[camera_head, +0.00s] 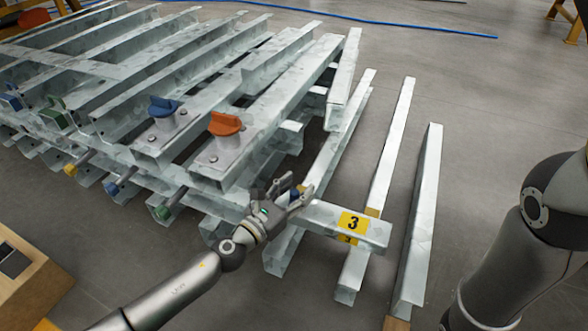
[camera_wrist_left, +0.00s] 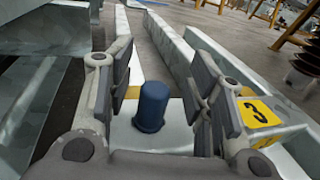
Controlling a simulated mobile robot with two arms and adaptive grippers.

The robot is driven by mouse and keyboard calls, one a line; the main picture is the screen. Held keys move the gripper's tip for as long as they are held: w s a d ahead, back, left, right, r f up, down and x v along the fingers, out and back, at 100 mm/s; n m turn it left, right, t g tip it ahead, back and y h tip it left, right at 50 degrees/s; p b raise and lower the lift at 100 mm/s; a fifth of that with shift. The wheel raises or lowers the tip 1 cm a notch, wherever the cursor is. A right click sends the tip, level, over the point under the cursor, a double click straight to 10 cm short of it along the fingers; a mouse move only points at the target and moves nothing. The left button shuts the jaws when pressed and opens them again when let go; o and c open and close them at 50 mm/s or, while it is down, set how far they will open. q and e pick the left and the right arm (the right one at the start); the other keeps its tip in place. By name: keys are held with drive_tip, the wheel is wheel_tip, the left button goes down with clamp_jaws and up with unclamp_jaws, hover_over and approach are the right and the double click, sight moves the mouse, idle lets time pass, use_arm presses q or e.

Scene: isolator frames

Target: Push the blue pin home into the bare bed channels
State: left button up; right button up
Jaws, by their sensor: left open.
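A dark blue pin (camera_wrist_left: 152,108) stands upright on a metal surface in the left wrist view. My left gripper (camera_head: 294,190) is open, with one finger on each side of this pin and a visible gap to both. In the head view only a small blue bit of the pin (camera_head: 295,193) shows between the fingers. Beside it a short channel with a yellow number 3 label (camera_head: 318,217) sticks out to the right; the label also shows in the left wrist view (camera_wrist_left: 257,113). Long galvanized bed channels (camera_head: 393,140) lie around it. My right gripper is out of the picture.
A stacked channel frame (camera_head: 200,85) fills the left. On it stand a blue-handled fixture (camera_head: 164,107) and an orange-handled one (camera_head: 225,124). Coloured pins (camera_head: 112,187) stick out of its front side. A wooden crate (camera_head: 30,285) is lower left. Grey floor is open at upper right.

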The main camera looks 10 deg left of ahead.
use_arm(q)
drive_tip(key=shift+s+a+r, duration=0.1)
drive_tip(key=shift+a+r, duration=0.1)
drive_tip(key=shift+r, duration=3.75)
